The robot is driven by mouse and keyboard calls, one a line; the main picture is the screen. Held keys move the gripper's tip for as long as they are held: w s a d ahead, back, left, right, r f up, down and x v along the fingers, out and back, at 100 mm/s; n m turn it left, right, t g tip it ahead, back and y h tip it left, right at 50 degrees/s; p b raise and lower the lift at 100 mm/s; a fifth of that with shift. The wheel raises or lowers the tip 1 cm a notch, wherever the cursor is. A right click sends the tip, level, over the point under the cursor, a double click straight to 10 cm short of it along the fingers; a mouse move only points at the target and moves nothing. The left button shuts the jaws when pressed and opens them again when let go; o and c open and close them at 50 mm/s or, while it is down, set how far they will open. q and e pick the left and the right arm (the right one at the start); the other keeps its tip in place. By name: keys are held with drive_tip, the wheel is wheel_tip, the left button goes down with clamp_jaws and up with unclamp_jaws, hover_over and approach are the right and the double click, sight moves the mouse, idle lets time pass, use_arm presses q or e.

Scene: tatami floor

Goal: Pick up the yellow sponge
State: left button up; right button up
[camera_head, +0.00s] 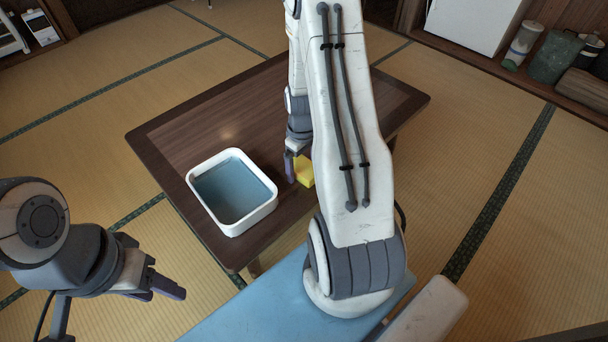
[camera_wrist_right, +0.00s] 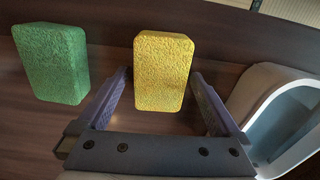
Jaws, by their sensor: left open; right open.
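The yellow sponge (camera_head: 304,170) is on the low dark wooden table, partly hidden behind my right arm in the head view. In the right wrist view the yellow sponge (camera_wrist_right: 162,68) stands between and slightly beyond the fingers of my right gripper (camera_wrist_right: 160,100). That gripper is open, with a gap on each side of the sponge. In the head view my right gripper (camera_head: 291,166) is largely hidden by its arm, with one finger showing beside the sponge. My left gripper (camera_head: 166,291) is open and empty at the lower left, off the table.
A white tub (camera_head: 256,217) with a blue-grey inside stands on the table (camera_head: 180,134), left of the yellow sponge in the head view. A green sponge (camera_wrist_right: 52,62) stands left of the yellow one in the right wrist view. The table's far left part is clear.

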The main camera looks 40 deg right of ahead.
sight(305, 166)
drive_tip(key=c, duration=1.3)
drive_tip(key=shift+r, duration=0.1)
drive_tip(key=shift+r+p, duration=0.6)
drive_tip(key=r+p, duration=0.2)
drive_tip(key=r, duration=0.2)
drive_tip(key=shift+s+d+p, duration=0.25)
drive_tip(key=shift+s+p, duration=0.1)
drive_tip(key=shift+p, duration=0.05)
drive_tip(key=shift+s+d+r+p, duration=0.75)
drive_tip(key=shift+s+d+r, duration=0.25)
drive_tip(key=shift+s, duration=0.5)
drive_tip(key=shift+s+d+r+p, duration=0.7)
drive_tip(key=shift+s+d+r, duration=0.25)
drive_tip(key=shift+s, duration=0.55)
drive_tip(key=shift+s+d+r+p, duration=0.75)
drive_tip(key=shift+s+d+r, duration=0.25)
drive_tip(key=shift+s, duration=0.5)
drive_tip(key=shift+f, duration=0.1)
